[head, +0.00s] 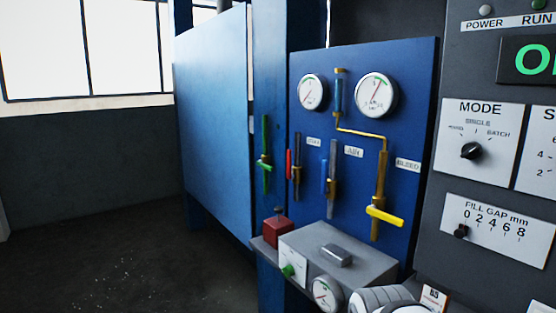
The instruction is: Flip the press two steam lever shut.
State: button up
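A blue valve panel (345,110) stands right of centre. A red lever (290,163) sits beside the leftmost pipe on the panel and points up and down, roughly along that pipe. The small label (313,142) by this pipe is too small to read surely, so I cannot confirm that it is the steam lever. A blue lever (325,175) by the AIR label is also upright. A yellow lever (384,215) near the BLEED label lies across its pipe. I see no press number.
A green lever (265,165) is on the post left of the panel. A grey box (335,252) with a gauge and a red block (277,231) stand below the panel. A grey control cabinet (457,190) is at right. The floor at left is clear.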

aim_at(290, 175)
jog(key=u, duration=0.05)
jog(key=i, duration=0.3)
jog(key=u, duration=1.25)
jog(key=k, duration=0.9)
jog(key=z, duration=0.9)
jog(key=i, duration=1.1)
jog(key=z, duration=0.1)
